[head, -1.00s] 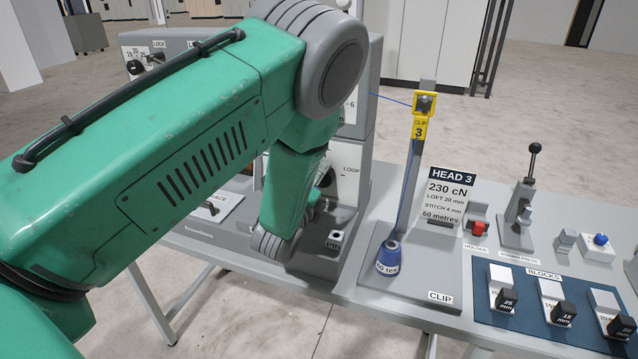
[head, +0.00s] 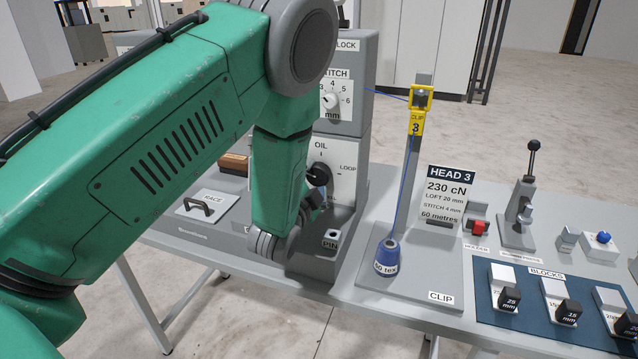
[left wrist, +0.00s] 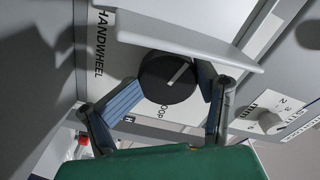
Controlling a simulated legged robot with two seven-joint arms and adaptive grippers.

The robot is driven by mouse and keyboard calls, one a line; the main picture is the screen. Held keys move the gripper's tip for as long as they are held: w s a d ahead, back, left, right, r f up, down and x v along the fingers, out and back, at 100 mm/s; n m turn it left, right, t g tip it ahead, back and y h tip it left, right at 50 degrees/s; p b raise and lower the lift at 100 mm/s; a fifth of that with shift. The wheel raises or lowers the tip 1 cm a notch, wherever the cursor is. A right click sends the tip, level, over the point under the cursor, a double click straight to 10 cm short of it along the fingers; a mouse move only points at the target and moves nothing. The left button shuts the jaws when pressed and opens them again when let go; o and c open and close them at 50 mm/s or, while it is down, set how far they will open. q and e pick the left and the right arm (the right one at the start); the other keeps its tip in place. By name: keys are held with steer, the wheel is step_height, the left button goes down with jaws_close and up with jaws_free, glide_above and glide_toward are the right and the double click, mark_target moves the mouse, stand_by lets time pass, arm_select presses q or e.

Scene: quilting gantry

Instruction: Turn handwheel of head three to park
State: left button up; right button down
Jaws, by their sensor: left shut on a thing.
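The handwheel is a round black knob (left wrist: 168,78) with a white line, on a white panel lettered HANDWHEEL and LOOP. In the left wrist view the line slants toward the upper right. In the head view the dark knob (head: 318,175) shows beside the LOOP label, partly behind my green left arm. My left gripper (left wrist: 172,80) is shut on the handwheel, with its blue-grey fingers on either side of the rim. Its fingers are mostly hidden behind the arm in the head view. The HEAD 3 card (head: 449,195) stands to the right. My right gripper is not in view.
The STITCH dial (head: 330,100) is above the handwheel panel. The thread cone (head: 387,256) and the yellow clip 3 (head: 420,110) on its post stand to the right. A PIN socket (head: 332,238) is below. The blue blocks mat (head: 530,322) lies at front right.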

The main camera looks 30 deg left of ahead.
arm_select(q)
steer(key=shift+w+a+r+n, duration=0.15)
steer(key=shift+r+n, duration=0.1)
steer(key=shift+n, duration=0.4)
steer(key=shift+a+r+n, duration=0.15)
steer(key=shift+r+n, duration=0.05)
steer(key=shift+n, duration=0.45)
steer(key=shift+b, duration=0.3)
steer(key=o, duration=0.6)
steer(key=shift+o, duration=0.2)
steer(key=shift+a, duration=0.1)
